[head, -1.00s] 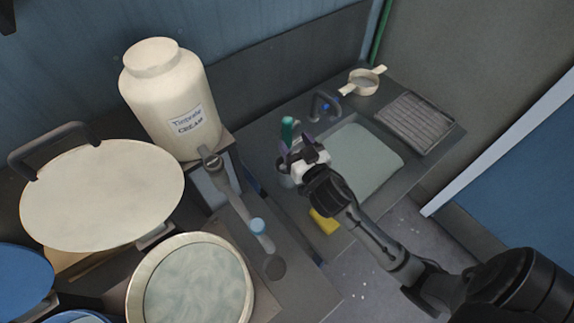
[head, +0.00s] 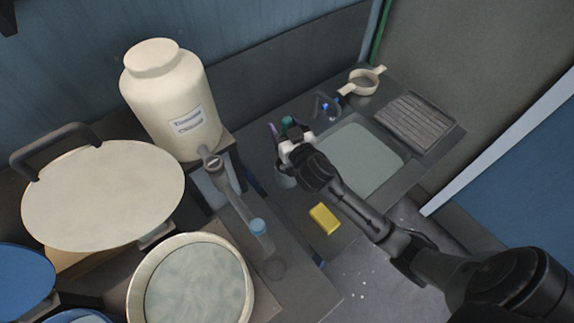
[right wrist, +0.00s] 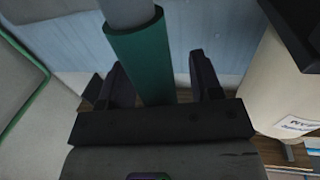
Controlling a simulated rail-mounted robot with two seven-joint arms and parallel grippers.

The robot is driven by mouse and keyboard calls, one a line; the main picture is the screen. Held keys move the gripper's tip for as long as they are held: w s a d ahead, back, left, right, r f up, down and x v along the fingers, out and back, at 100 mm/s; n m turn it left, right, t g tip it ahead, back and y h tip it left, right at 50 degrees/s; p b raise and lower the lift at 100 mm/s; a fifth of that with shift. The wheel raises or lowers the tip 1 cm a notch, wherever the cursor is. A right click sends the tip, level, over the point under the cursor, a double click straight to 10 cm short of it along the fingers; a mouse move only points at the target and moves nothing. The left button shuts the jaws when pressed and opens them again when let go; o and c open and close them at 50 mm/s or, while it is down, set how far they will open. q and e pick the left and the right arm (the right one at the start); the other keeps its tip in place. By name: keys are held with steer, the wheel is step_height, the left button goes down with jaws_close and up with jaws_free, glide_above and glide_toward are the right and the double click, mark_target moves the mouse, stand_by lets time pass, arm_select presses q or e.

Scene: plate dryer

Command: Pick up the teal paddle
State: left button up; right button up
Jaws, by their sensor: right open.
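The teal paddle shows its teal handle (head: 288,123) in the head view, upright beside the sink and partly hidden by my right gripper. In the right wrist view the teal handle (right wrist: 143,62) runs between the two dark fingers, with a grey shaft at its top end. My right gripper (head: 282,136) is open. Its fingers, also in the right wrist view (right wrist: 162,85), stand one on each side of the handle, with a visible gap on the right side. The paddle's lower part is hidden in the head view. My left gripper is not in view.
A grey container (head: 286,181) stands below the gripper. A yellow sponge (head: 324,219) lies near the counter's front edge. The sink (head: 362,160), faucet (head: 327,106), strainer (head: 363,81) and ridged rack (head: 414,121) are to the right. A cream jug (head: 172,95) stands left.

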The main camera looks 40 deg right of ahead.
steer(key=shift+c, duration=0.3)
steer(key=c, duration=0.9)
steer(key=shift+c, duration=0.2)
steer(key=shift+r, duration=0.15)
